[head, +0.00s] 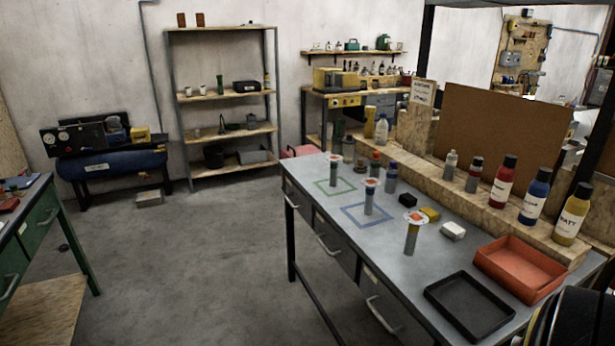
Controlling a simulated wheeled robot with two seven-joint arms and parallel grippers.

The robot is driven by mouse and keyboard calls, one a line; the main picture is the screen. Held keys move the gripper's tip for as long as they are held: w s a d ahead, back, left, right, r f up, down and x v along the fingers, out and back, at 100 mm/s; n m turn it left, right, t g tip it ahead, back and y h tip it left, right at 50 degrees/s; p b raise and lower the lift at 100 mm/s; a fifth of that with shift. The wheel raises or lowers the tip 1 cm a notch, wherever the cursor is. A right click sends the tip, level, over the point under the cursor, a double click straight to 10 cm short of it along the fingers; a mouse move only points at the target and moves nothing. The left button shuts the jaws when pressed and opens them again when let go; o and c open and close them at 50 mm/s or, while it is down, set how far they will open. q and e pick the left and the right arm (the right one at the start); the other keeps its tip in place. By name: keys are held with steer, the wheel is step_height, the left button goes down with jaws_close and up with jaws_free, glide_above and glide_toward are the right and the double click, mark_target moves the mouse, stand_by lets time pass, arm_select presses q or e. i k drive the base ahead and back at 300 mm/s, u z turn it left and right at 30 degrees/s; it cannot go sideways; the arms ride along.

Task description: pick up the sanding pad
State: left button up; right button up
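A small yellow block (429,214) and a small white block (453,230) lie on the grey-topped workbench (385,246), near the wooden ledge. Either could be the sanding pad; I cannot tell which at this size. Several grey cylinders with pale discs and orange centres stand on the bench; the nearest one (411,238) is left of the white block. Neither of my grippers is in view. A dark rounded part cuts into the bottom right corner, and I cannot tell what it is.
A red-orange tray (519,268) and a black tray (469,307) sit at the bench's near right. Labelled red, blue and yellow bottles stand on the wooden ledge (484,196). Green (335,188) and blue (367,215) outlined squares mark the benchtop. Open floor (200,265) lies left of the bench.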

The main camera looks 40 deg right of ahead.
mark_target(409, 201)
steer(key=z, duration=0.15)
steer(key=i, duration=2)
steer(key=z, duration=1.4)
steer(key=i, duration=1.1)
steer(key=z, duration=1.15)
